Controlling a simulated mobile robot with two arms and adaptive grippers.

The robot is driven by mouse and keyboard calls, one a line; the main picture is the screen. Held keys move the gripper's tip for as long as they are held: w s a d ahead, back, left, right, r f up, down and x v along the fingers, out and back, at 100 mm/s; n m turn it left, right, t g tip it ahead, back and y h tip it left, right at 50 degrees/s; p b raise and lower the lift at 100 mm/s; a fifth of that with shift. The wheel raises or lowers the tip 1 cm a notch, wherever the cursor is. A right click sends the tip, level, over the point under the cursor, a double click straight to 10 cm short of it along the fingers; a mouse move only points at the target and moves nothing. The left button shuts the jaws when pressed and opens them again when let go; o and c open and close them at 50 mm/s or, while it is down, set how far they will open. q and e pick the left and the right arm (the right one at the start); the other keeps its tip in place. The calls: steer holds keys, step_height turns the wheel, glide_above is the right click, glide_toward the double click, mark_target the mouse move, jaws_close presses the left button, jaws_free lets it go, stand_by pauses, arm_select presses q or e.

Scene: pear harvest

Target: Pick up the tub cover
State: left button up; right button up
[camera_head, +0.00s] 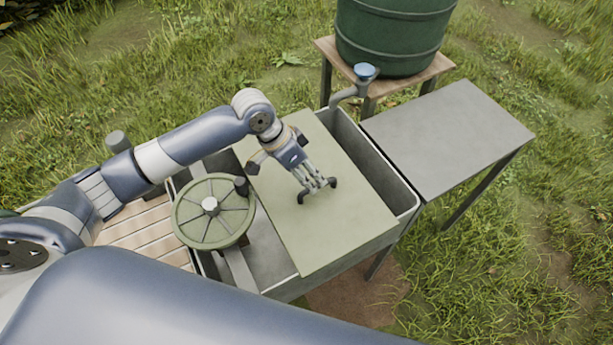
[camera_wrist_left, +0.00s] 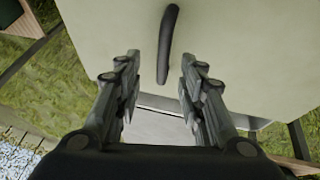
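The tub cover (camera_head: 345,220) is a flat, pale green board lying across the top of the grey tub (camera_head: 372,166). My left gripper (camera_head: 316,186) is over the middle of the cover, pointing down at it. In the left wrist view the fingers of the left gripper (camera_wrist_left: 158,68) are apart with nothing held between them. The cover's dark bar handle (camera_wrist_left: 168,45) shows ahead, between the lines of the two fingers; the cover (camera_wrist_left: 235,50) fills the area around it. Whether the fingertips touch the handle cannot be told. My right gripper is not in view.
A round green spoked wheel (camera_head: 213,212) stands at the tub's left end, close to my left arm. A green barrel (camera_head: 393,35) on a wooden stand (camera_head: 327,46) has a tap over the tub's back. A bare grey table (camera_head: 447,138) stands at right. Grass surrounds it all.

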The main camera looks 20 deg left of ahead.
mark_target(317, 184)
arm_select(q)
steer(key=p+x, duration=0.1)
steer(key=x, duration=0.3)
steer(key=shift+w+f, duration=0.2)
steer(key=shift+d+f, duration=0.1)
steer(key=shift+f, duration=0.2)
steer(key=shift+c, duration=0.7)
jaws_close()
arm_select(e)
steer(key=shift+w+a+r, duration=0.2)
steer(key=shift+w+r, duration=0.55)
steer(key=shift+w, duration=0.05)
arm_select(q)
steer(key=shift+w, duration=0.15)
